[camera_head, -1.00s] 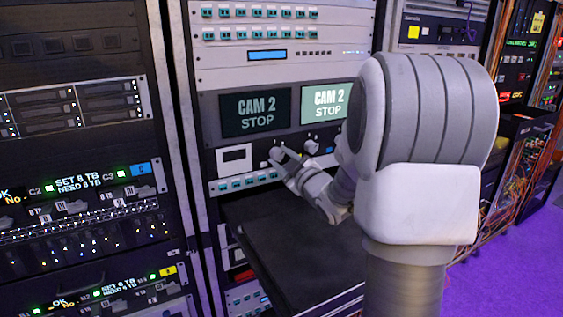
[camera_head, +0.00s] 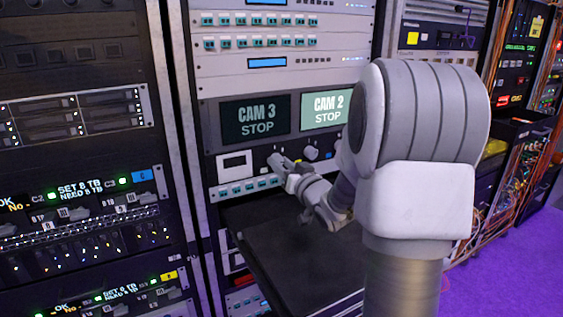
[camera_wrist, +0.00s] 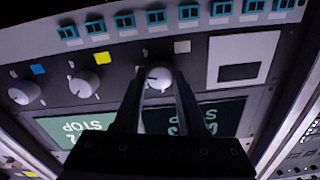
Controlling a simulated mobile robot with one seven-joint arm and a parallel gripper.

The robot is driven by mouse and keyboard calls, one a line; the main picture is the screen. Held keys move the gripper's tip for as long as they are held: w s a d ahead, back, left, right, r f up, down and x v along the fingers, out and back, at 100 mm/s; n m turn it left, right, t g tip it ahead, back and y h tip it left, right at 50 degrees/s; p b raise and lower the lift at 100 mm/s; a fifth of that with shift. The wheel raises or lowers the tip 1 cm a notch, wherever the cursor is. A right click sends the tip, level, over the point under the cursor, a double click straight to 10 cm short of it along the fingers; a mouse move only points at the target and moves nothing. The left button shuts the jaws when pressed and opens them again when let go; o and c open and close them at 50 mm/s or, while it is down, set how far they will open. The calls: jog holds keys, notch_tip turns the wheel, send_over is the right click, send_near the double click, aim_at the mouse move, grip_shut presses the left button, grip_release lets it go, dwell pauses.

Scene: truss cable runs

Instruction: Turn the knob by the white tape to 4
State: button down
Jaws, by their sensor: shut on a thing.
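In the upside-down wrist view, a row of light round knobs sits on a dark panel. The knob by the white tape (camera_wrist: 158,75) is between the two fingers of my gripper (camera_wrist: 158,84), which is shut on it. The white tape (camera_wrist: 182,47) is a small patch beside that knob. Its pointer is too small to read. The right screen (camera_head: 325,111) reads CAM 2 STOP.
A middle knob (camera_wrist: 84,84) has yellow tape (camera_wrist: 101,58) beside it; another knob (camera_wrist: 25,92) has blue tape (camera_wrist: 38,69). A row of teal switches (camera_wrist: 157,17) runs along the panel. A black shelf (camera_head: 270,232) juts out below my gripper.

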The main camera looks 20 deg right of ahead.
jog(key=m+p, duration=0.1)
jog(key=m, duration=0.3)
jog(key=shift+m+p, duration=0.3)
jog(key=shift+p, duration=0.1)
jog(key=m+p, duration=0.2)
jog(key=m, duration=0.2)
jog(key=shift+m, duration=0.3)
jog(key=shift+f, duration=0.1)
jog(key=shift+c, duration=2.4)
grip_release()
jog(key=shift+s, duration=0.1)
jog(key=s+b, duration=0.9)
jog(key=s, duration=0.8)
jog(key=shift+s+d, duration=0.15)
jog(key=shift+d, duration=0.15)
